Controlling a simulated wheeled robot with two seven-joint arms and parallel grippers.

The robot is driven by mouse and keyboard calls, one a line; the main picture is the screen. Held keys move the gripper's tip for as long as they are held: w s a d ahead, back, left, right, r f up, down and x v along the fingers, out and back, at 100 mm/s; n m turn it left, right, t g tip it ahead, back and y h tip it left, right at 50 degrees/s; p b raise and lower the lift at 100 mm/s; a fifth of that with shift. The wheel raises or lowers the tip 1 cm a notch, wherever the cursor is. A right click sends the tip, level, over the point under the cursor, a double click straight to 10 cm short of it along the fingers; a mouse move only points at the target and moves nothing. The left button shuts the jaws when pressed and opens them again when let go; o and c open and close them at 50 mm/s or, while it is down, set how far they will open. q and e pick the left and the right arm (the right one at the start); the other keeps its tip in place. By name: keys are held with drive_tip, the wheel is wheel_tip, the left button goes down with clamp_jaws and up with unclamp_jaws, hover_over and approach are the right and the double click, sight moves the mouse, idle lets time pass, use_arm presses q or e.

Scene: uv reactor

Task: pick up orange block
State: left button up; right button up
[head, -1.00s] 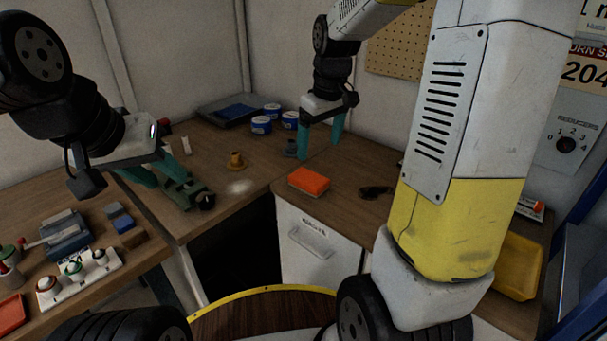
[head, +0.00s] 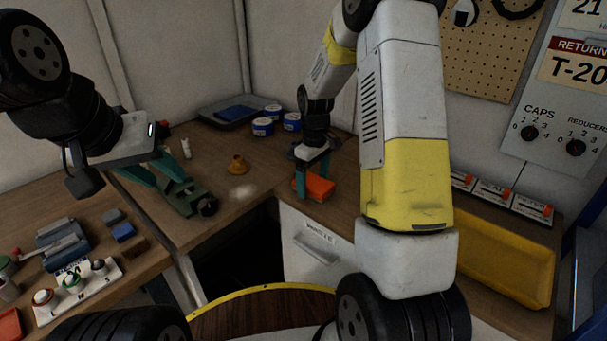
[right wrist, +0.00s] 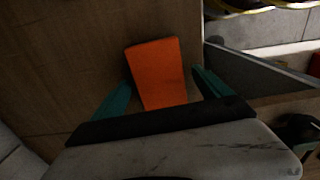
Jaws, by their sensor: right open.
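The orange block (head: 318,187) lies on the wooden bench top near its front edge, above the white drawer front. In the right wrist view the orange block (right wrist: 158,72) lies between the two teal fingers, its near end reaching back towards the palm. My right gripper (head: 312,190) is open, its fingers down around the block with a gap on both sides (right wrist: 158,92). My left gripper (head: 174,174) is over the left bench, its teal fingers beside a dark green object (head: 188,196); whether it grips anything is unclear.
A small orange-brown part (head: 238,166) stands on the bench left of the block. Blue-white tins (head: 263,127) and a dark tray (head: 228,112) are at the back. A yellow tray (head: 505,262) lies to the right. The white drawer (head: 312,245) is below the bench edge.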

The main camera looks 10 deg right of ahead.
sight(314, 183)
drive_tip(key=shift+f, duration=0.35)
drive_tip(key=c, duration=1.5)
drive_tip(key=shift+r, duration=0.1)
drive_tip(key=shift+r, duration=0.5)
drive_tip(key=r, duration=0.1)
drive_tip(key=s+r, duration=0.1)
drive_tip(key=shift+r, duration=0.3)
drive_tip(key=s, duration=0.5)
drive_tip(key=s+d+r, duration=0.1)
drive_tip(key=s, duration=0.4)
drive_tip(key=s+d, duration=0.1)
drive_tip(key=s, duration=0.4)
drive_tip(key=shift+d+r, duration=0.1)
drive_tip(key=shift+r, duration=0.05)
